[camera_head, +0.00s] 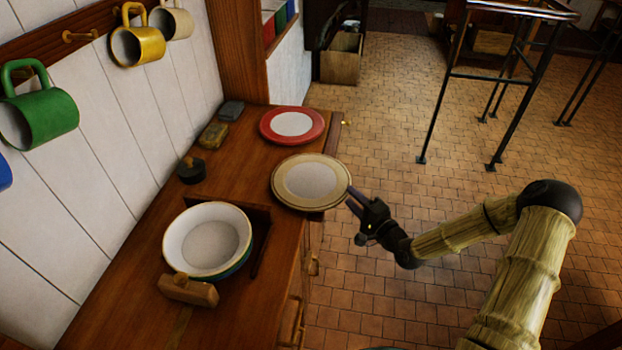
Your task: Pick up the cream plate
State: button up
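The cream plate (310,181) has a tan rim with a darker ring and a pale centre. It appears at the right edge of the wooden counter (150,238), with its right rim reaching past that edge. I cannot tell whether it rests fully on the wood. My gripper (352,200) is at the plate's right rim, coming from the right over the floor side. Its fingertips are right by the rim, but they are small and dark. I cannot tell whether they touch the plate or are closed on it.
A red-rimmed plate (292,125) lies just behind the cream plate. A dark lidded pot (191,170) stands by the wall. Mugs hang above, including a green one (40,115).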

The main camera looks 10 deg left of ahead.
aim_at(340, 186)
jog(key=shift+w+a, duration=0.15)
jog(key=shift+w, duration=0.05)
jog(key=shift+a, duration=0.1)
jog(key=shift+w+a+r, duration=0.1)
jog(key=shift+w+a, duration=0.15)
jog(key=shift+a, duration=0.1)
jog(key=p+x, duration=0.1)
jog(key=x, duration=0.3)
jog(key=shift+a+p, duration=0.15)
jog(key=shift+p, duration=0.15)
jog(key=shift+r, duration=0.1)
grip_shut()
